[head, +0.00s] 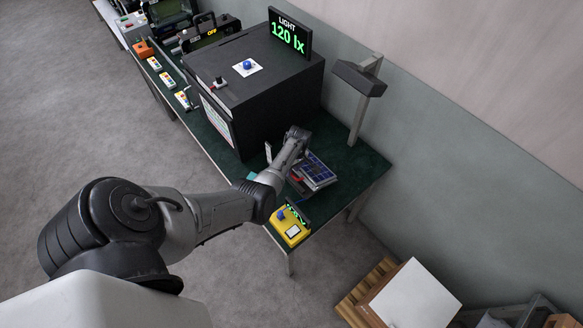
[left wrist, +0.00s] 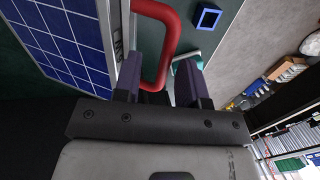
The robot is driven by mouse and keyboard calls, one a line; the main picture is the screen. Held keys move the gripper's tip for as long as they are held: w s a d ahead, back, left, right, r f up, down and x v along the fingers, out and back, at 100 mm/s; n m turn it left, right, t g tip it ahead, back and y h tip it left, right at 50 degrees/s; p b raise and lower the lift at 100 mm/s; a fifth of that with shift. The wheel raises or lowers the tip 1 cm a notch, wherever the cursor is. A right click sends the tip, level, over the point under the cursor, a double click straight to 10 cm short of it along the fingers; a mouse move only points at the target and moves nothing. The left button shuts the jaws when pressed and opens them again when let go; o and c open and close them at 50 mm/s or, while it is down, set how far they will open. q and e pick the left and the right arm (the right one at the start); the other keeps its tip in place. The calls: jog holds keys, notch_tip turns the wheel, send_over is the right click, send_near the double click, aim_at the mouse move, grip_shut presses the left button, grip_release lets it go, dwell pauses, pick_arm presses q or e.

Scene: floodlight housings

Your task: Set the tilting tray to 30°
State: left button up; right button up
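The tilting tray bears a blue solar panel (head: 317,172) and stands near the right end of the green table. Its tilt looks slight, but I cannot read its angle. A red handle (head: 296,178) shows at its left side, partly hidden by my left arm. In the left wrist view, the panel (left wrist: 65,40) fills the upper left and the red handle (left wrist: 168,45) bends down between my fingers. My left gripper (left wrist: 160,88) is open, its dark fingers on either side of the handle with gaps visible. My right gripper is in neither view.
A yellow box (head: 290,228) with a blue knob and a green readout, too small to read, stands at the table's near corner. A large black box (head: 255,85) with a "120 lx" display (head: 288,33) stands left of the tray. A grey lamp post (head: 358,112) rises behind it.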

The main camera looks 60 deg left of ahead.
pick_arm(q)
jog(key=v, duration=1.3)
jog(key=shift+r+p, duration=0.4)
jog(key=shift+p, duration=0.05)
